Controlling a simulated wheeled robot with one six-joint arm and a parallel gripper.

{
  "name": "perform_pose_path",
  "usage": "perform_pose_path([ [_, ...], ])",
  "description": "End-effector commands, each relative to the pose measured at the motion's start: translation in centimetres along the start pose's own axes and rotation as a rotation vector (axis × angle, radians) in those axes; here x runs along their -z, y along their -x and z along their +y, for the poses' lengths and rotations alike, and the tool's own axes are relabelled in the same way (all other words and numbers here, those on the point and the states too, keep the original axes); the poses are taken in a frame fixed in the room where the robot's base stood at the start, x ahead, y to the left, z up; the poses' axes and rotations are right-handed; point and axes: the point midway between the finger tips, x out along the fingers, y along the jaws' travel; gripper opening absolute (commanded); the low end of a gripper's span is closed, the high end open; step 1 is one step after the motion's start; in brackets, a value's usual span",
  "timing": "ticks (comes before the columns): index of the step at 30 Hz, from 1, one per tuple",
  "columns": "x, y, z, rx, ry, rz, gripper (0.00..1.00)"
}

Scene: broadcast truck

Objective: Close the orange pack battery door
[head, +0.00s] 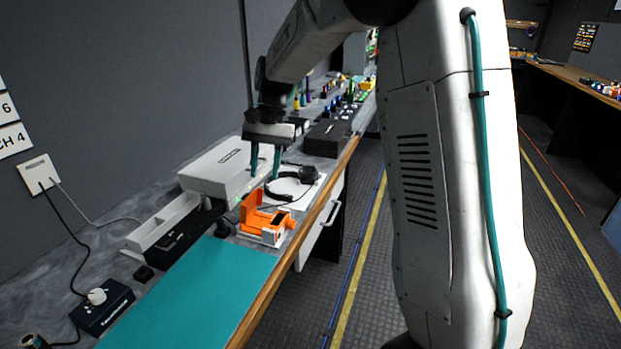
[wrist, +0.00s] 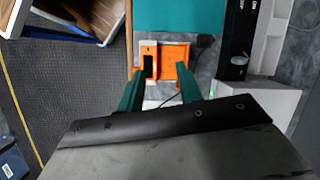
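The orange pack (head: 265,228) sits on a white base on the bench, beyond the teal mat's far edge. Its battery door (head: 248,204) is open and stands up on the pack's left side. In the wrist view the pack (wrist: 148,48) shows a dark opening, and the door (wrist: 179,60) is the orange panel to its right. My gripper (head: 264,176) points down above the bench, behind and above the pack. It is open and empty, its teal fingers apart. In the wrist view my gripper (wrist: 160,69) frames the pack; I see no clear contact.
A black headset (head: 291,188) lies on white paper behind the pack. A white box (head: 217,172) stands to the left against the wall side. A small dark object (head: 222,230) sits left of the pack. The teal mat (head: 190,295) is clear in front.

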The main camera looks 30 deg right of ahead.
Motion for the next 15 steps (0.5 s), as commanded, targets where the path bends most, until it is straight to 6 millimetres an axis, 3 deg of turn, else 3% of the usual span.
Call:
perform_pose_path([
  [15,-9.1,1.2,5.3,-0.078,0.218,0.085,0.35],
])
